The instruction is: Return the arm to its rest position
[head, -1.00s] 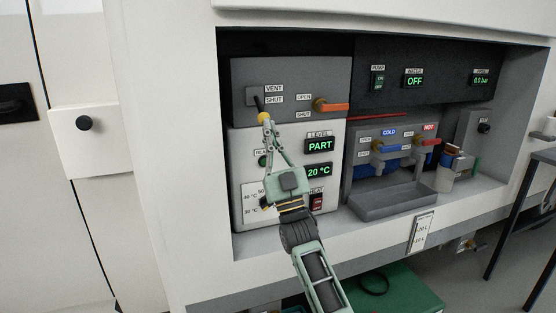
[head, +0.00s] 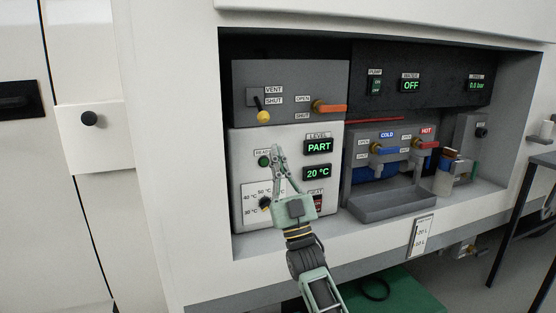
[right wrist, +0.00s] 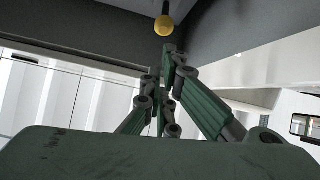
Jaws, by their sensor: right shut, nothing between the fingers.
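My right gripper (head: 277,150) is shut and empty in the head view. Its fingertips are in front of the white heater panel (head: 240,215), just below the yellow-tipped lever (head: 262,108) and apart from it. The lever points down by the VENT and SHUT labels. In the right wrist view the closed fingers (right wrist: 168,55) point at the yellow knob (right wrist: 164,25), with a gap between. My left gripper is not in view.
The panel sits in a recess with a projecting lower ledge (head: 300,235). Right of my gripper are an orange lever (head: 330,108), blue and red tap handles and a grey basin (head: 390,205). A green box (head: 400,297) is below. A dark table leg stands at right.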

